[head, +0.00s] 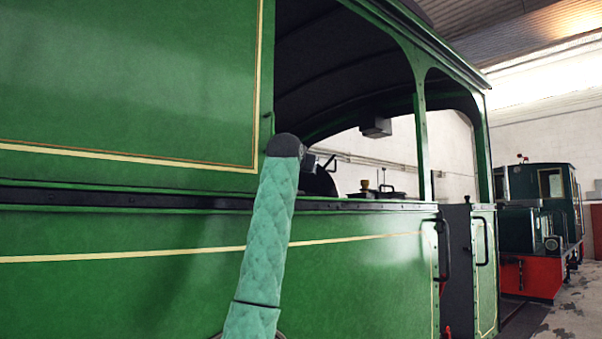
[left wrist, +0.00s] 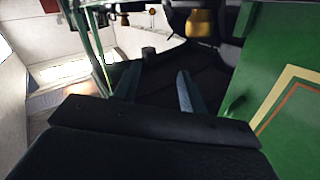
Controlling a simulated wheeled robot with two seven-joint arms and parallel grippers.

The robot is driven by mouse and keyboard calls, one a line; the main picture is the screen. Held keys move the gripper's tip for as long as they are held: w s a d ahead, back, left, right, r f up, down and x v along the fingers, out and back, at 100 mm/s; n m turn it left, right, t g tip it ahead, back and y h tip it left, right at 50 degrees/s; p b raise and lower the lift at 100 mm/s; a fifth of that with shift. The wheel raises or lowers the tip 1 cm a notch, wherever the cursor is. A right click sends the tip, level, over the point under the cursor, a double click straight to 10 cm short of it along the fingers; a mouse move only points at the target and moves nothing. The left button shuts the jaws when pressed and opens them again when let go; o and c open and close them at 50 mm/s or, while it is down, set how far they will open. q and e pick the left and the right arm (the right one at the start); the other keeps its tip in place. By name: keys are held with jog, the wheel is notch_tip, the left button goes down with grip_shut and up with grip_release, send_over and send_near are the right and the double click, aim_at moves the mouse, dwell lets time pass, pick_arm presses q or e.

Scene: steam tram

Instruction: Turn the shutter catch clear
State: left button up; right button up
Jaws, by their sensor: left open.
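A small green catch-like piece (head: 268,119) sticks out at the edge of the green upper side panel (head: 120,80), beside the cab opening. In the left wrist view a short green stub, likely the same catch (left wrist: 236,106), sits on the panel's edge, right of my fingers. My left gripper (left wrist: 158,72) is open, its two fingers apart with nothing between them. It points into the dark cab opening and looks clear of the stub. In the head view my quilted arm rises to a black joint, and the gripper is hidden. My right gripper is not in view.
The green tram side fills the left. A dark ledge (head: 110,195) runs under the panel. Cab posts (head: 422,140) and a black handrail (head: 443,250) stand to the right. A brass-coloured object (left wrist: 201,24) shows in the wrist view. Another locomotive (head: 540,220) stands beyond.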

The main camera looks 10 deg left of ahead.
pick_arm(q)
jog(key=s+a+r+m+y, duration=0.1)
jog(key=s+a+r, duration=0.1)
jog(key=r, duration=0.4)
jog(key=s+a+r+y, duration=0.2)
jog(key=s+r, duration=0.1)
jog(key=r, duration=0.2)
jog(key=w+f+n+g+p, duration=0.1)
jog(key=w+f+n, duration=0.1)
jog(key=w+f, duration=0.2)
jog(key=w+a+f+n+g+p, duration=0.1)
jog(key=w+f+n+g+p, duration=0.1)
jog(key=w+f, duration=0.2)
jog(key=w+f+n+g+p, duration=0.1)
jog(key=w+f+n+p, duration=0.1)
jog(key=f, duration=0.4)
jog(key=shift+w+a+n+g, duration=0.2)
jog(key=shift+w+n+g, duration=0.1)
jog(key=shift+w, duration=0.6)
jog(key=shift+w+f+p, duration=0.3)
jog(key=shift+w, duration=0.1)
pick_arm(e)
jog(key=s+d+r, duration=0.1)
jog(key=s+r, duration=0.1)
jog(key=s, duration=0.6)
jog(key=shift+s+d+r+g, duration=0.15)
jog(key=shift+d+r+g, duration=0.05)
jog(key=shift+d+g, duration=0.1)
